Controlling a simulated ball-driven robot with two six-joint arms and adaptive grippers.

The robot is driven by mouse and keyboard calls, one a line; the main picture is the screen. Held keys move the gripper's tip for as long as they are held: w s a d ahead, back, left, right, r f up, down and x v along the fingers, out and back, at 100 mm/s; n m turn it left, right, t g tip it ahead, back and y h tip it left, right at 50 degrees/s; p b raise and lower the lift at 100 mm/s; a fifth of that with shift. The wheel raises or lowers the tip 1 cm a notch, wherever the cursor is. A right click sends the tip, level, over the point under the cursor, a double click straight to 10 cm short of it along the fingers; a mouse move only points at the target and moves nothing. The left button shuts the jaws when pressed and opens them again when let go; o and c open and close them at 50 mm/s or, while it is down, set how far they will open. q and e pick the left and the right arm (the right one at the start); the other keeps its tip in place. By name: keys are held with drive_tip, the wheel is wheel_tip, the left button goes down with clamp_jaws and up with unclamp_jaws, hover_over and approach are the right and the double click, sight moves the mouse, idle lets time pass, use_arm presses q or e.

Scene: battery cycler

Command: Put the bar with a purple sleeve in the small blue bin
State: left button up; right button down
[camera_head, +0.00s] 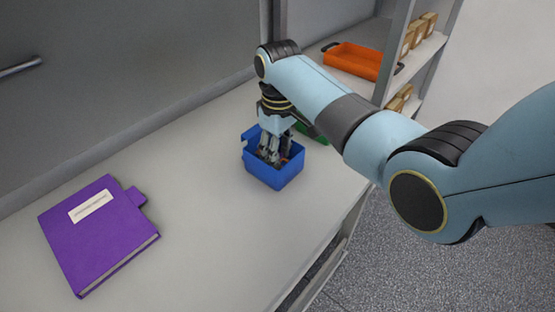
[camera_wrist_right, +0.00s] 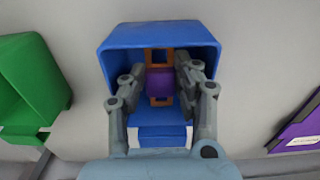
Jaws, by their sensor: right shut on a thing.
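The small blue bin (camera_head: 273,180) stands on the grey bench in the head view, and it fills the middle of the right wrist view (camera_wrist_right: 112,46). My right gripper (camera_head: 272,155) reaches down into the bin from above. In the right wrist view the right gripper (camera_wrist_right: 161,88) is shut on the bar with a purple sleeve (camera_wrist_right: 161,82), which has orange ends. The bar is within the bin's outline, between the fingers. I cannot tell whether it touches the bin floor. My left gripper is in neither view.
A green bin (camera_wrist_right: 32,85) stands beside the blue bin, largely behind my arm in the head view. A purple binder (camera_head: 98,235) lies at the left on the bench. An orange tray (camera_head: 352,61) and small boxes (camera_head: 418,34) are at the back right. The bench between binder and bin is clear.

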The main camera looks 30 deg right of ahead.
wheel_tip(320, 180, down, 3)
drive_tip(key=shift+r, duration=0.1)
drive_tip(key=c, duration=1.4)
unclamp_jaws()
drive_tip(key=shift+o, duration=0.8)
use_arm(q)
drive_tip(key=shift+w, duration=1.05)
use_arm(e)
wheel_tip(320, 180, up, 12)
drive_tip(key=shift+s, duration=0.15)
